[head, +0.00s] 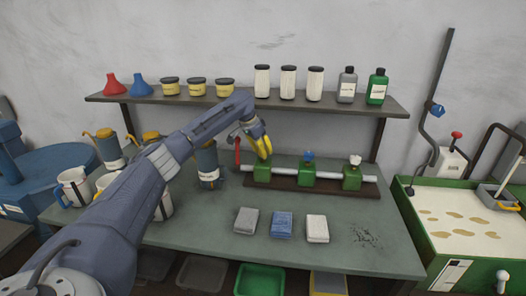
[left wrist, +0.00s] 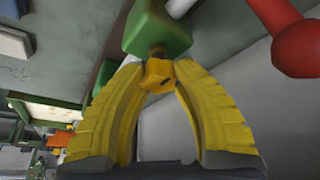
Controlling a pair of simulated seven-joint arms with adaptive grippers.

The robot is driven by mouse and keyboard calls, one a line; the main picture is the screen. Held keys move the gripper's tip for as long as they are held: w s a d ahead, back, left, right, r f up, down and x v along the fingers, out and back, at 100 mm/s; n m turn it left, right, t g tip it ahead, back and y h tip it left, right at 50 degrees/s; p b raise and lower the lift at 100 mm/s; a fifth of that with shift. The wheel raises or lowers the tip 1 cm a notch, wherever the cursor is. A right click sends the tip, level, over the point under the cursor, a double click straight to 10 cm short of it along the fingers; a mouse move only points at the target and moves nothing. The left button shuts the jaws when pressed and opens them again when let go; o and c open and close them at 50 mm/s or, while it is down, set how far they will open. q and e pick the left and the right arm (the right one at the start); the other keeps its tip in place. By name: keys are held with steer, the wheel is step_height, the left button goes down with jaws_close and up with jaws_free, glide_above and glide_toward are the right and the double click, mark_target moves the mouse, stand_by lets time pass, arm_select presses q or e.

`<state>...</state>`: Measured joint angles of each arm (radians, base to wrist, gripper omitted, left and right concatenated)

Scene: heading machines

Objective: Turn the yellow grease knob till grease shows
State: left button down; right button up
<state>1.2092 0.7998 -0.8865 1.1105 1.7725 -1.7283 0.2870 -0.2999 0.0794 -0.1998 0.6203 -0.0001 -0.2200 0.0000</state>
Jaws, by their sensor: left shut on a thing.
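My left gripper (head: 262,147) reaches over the leftmost green block (head: 262,172) on the pipe. In the left wrist view its two ribbed yellow fingers close on the yellow grease knob (left wrist: 157,75), one on each side. The knob sits on a short dark stem at the green block (left wrist: 158,32). In the head view the fingers cover the knob. I can make out no grease around it. My right gripper is in neither view.
Green blocks with a blue knob (head: 309,155) and a white knob (head: 355,160) stand along the pipe (head: 333,177). A red handle (head: 237,151) is just left of the gripper. Folded cloths (head: 282,225) lie in front. A shelf (head: 240,101) with jars runs behind.

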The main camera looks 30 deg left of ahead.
arm_select(q)
steer(key=shift+d, duration=0.25)
steer(key=n+y, duration=0.1)
steer(key=n, duration=0.2)
steer(key=shift+d+r+t, duration=0.1)
steer(key=shift+t, duration=0.2)
steer(key=n+y, duration=0.2)
steer(key=n, duration=0.2)
steer(key=shift+w+n, duration=0.1)
steer(key=shift+n, duration=0.3)
steer(key=n+y, duration=0.1)
steer(key=n, duration=0.2)
steer(key=shift+d+r+n, duration=0.1)
steer(key=shift+r+n, duration=0.05)
steer(key=shift+n, duration=0.15)
steer(key=c, duration=2.2)
jaws_free()
steer(key=shift+w+r+n+g+y, duration=0.1)
steer(key=shift+n+g+y, duration=0.3)
steer(key=shift+n, duration=0.7)
steer(key=shift+n+g+y, duration=0.3)
steer(key=shift+n+g, duration=0.2)
steer(key=shift+n, duration=0.6)
steer(key=c, duration=2.2)
jaws_free()
steer(key=shift+a, duration=0.2)
